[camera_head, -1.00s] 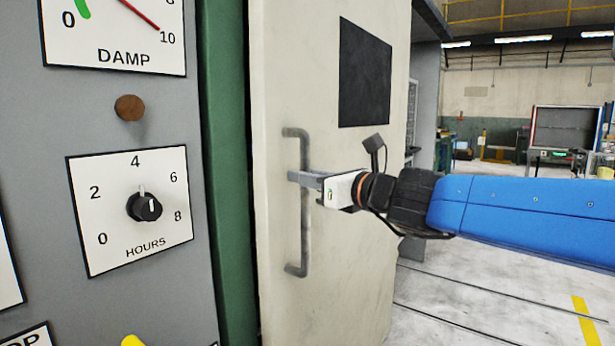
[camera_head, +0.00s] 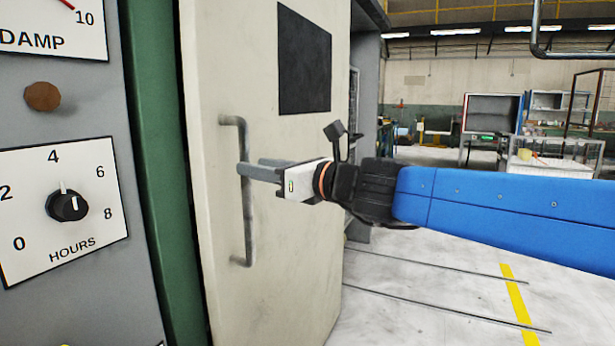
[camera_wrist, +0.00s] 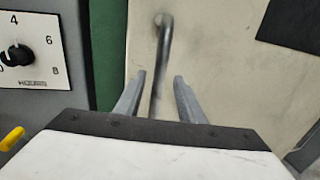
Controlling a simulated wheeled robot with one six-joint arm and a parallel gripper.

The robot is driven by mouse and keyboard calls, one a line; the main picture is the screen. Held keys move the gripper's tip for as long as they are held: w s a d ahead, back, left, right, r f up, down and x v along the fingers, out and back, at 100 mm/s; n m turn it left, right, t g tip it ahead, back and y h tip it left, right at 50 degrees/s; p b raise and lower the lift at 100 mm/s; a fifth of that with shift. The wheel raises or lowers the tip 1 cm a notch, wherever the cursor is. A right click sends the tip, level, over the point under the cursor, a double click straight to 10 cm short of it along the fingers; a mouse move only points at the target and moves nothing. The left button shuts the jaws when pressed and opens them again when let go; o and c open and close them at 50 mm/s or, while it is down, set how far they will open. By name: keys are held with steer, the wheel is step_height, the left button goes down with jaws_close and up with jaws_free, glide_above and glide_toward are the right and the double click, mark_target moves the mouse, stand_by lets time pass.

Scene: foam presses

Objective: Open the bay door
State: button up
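The bay door (camera_head: 290,230) is a tall cream panel with a dark square on it. A narrow dark gap runs between its left edge and the green frame (camera_head: 160,180). Its upright grey bar handle (camera_head: 248,225) is near that left edge. My gripper (camera_head: 258,168) comes from the right at the handle's upper half, its two fingers parted. In the wrist view the handle (camera_wrist: 161,60) passes between the open fingers (camera_wrist: 158,92), with space on both sides. The handle's lower part there is hidden by my gripper body.
On the left a grey panel carries an HOURS dial (camera_head: 68,205) and a brown knob (camera_head: 42,97). To the right is open pale floor (camera_head: 430,310) with dark rails and a yellow stripe (camera_head: 518,300). Workbenches (camera_head: 545,160) stand far back.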

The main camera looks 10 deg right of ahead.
steer(key=v, duration=1.2)
steer(key=shift+s+d, duration=0.25)
steer(key=shift+s, duration=0.1)
steer(key=s+d+f+n+g+h, duration=0.2)
steer(key=s+f+n+g+h, duration=0.1)
steer(key=f+n, duration=0.65)
steer(key=s+d+f+n+g+h, duration=0.25)
steer(key=f+n, duration=0.35)
steer(key=f, duration=0.7)
steer(key=s+d+f+n+g+h, duration=0.3)
steer(key=s+d+f+n+h, duration=0.3)
steer(key=d+f+n, duration=0.6)
steer(key=shift+s+d+f+h, duration=0.25)
steer(key=shift+s+d+h, duration=0.15)
steer(key=shift+s, duration=0.3)
steer(key=shift+c, duration=0.6)
